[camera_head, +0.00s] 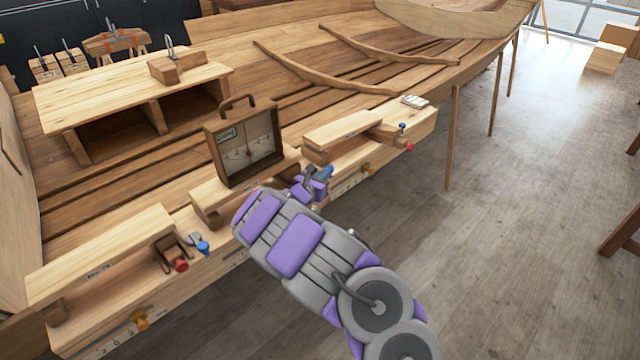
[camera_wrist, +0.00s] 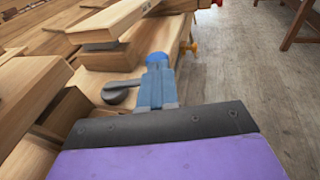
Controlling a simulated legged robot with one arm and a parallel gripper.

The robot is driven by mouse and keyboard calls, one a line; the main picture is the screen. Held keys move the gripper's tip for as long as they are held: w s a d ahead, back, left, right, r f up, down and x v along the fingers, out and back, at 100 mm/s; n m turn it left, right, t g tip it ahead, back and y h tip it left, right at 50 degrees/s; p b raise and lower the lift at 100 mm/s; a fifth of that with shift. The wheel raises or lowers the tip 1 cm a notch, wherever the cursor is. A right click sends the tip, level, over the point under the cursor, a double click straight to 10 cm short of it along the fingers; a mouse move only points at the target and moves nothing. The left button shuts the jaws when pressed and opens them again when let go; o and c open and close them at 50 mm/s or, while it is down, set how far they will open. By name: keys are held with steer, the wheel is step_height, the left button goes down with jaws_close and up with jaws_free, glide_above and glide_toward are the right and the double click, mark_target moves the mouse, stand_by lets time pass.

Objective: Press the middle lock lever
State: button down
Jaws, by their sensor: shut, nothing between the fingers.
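The middle lock lever shows its blue knob (camera_head: 328,170) just past my gripper (camera_head: 315,186) in the head view. In the wrist view the blue knob (camera_wrist: 157,57) is directly beyond the fingertips of my gripper (camera_wrist: 157,70). A round dark-grey metal part (camera_wrist: 117,93) lies just left of the fingers. My gripper is shut and empty. It overlaps the knob in both views, so I cannot tell whether they touch. My arm hides much of the middle lock in the head view.
A left lock with a blue knob (camera_head: 203,248) and a right one with a blue knob (camera_head: 402,126) sit along the bench edge. A wooden case (camera_head: 243,142) stands behind my gripper. Wooden blocks flank the middle lock. Open floor (camera_head: 540,200) lies to the right.

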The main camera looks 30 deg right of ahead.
steer(key=r+b+x, duration=0.1)
steer(key=b+x, duration=0.1)
steer(key=x, duration=0.5)
steer(key=shift+d, duration=0.5)
steer(key=shift+s, duration=0.15)
stand_by(0.9)
steer(key=shift+b, duration=0.3)
stand_by(0.5)
